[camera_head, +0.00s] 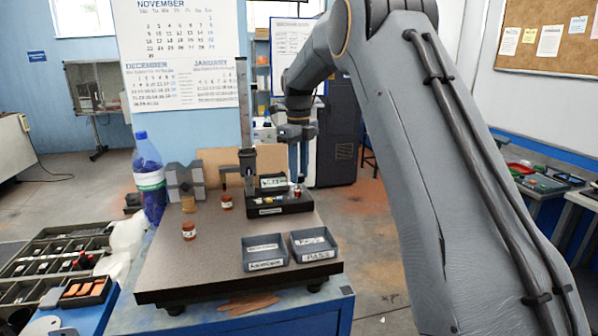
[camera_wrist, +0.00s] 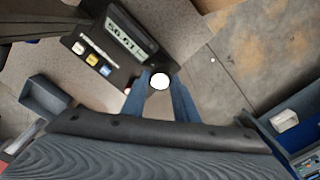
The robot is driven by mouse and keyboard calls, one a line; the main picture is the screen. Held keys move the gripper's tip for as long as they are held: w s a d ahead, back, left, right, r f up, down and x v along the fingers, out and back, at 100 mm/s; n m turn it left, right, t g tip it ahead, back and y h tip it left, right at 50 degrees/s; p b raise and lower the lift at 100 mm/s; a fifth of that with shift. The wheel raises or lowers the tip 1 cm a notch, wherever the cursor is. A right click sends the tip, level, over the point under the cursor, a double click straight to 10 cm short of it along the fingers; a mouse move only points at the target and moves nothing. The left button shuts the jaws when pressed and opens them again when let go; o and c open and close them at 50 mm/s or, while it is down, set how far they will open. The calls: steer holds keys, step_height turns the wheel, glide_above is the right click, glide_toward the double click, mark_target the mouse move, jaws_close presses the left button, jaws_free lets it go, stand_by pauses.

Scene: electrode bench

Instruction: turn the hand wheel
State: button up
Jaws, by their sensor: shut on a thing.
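The height gauge (camera_head: 245,110) stands on the dark surface plate, with its column upright and its black base (camera_head: 280,205) towards the right edge. In the wrist view its display (camera_wrist: 128,38) and coloured buttons lie just left of my fingers. My gripper (camera_head: 298,172) points down beside the gauge's right side. In the wrist view my gripper (camera_wrist: 161,88) has its two blue fingers closed around a small round white-faced thing (camera_wrist: 160,81), which looks like the hand wheel's knob. The rest of the wheel is hidden, and in the head view I cannot make it out clearly.
Two grey bins (camera_head: 315,243) sit at the plate's front right. The surface plate's (camera_head: 215,270) front left is clear. Open floor lies right of the bench.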

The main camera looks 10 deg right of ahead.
steer(key=shift+r+m, duration=0.2)
steer(key=shift+m, duration=1.4)
steer(key=o, duration=1.1)
steer(key=shift+f, duration=0.1)
steer(key=shift+c, duration=0.2)
steer(key=shift+r+b, duration=1.35)
steer(key=shift+r, duration=2.55)
steer(key=shift+a, duration=0.1)
